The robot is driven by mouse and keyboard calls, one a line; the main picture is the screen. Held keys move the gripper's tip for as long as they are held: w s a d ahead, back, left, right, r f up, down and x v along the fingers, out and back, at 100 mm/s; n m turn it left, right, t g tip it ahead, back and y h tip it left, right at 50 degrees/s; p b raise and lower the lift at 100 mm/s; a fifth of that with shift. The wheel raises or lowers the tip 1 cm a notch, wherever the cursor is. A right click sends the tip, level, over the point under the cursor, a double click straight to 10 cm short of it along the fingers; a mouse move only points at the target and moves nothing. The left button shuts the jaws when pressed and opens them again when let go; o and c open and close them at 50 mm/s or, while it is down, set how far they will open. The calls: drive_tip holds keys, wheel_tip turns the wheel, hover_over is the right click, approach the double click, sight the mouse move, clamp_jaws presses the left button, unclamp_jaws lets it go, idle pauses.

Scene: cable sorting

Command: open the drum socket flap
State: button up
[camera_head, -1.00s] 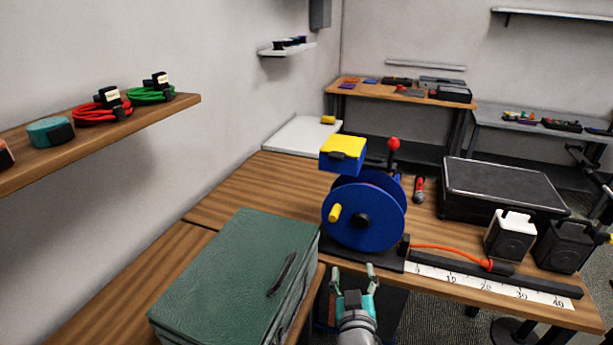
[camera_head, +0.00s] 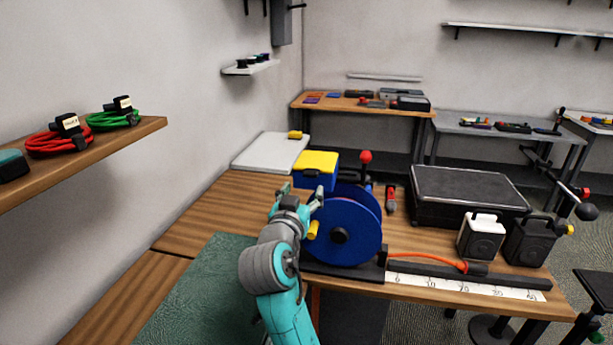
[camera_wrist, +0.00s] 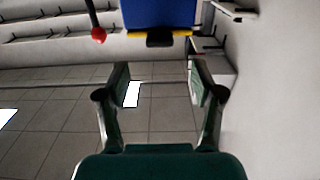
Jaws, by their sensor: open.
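The cable drum (camera_head: 358,222) is blue, with a yellow crank handle (camera_head: 313,230), and stands on the wooden bench. A blue socket box (camera_head: 314,181) sits at its top. Its yellow flap (camera_head: 319,160) lies flat on the box, shut. In the wrist view the picture is upside down; the flap shows as a yellow strip (camera_wrist: 181,33) with a black tab (camera_wrist: 159,38) in front. My gripper (camera_head: 300,195) is open and empty, just in front of the box and slightly below the flap. In the wrist view its fingers (camera_wrist: 160,85) are apart, with the box beyond them.
A red-knobbed lever (camera_head: 366,157) stands right behind the drum.

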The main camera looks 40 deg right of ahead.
sight(310, 176)
drive_tip(key=x, duration=0.8)
drive_tip(key=shift+w+d, duration=0.1)
drive_tip(key=shift+c, duration=0.3)
clamp_jaws()
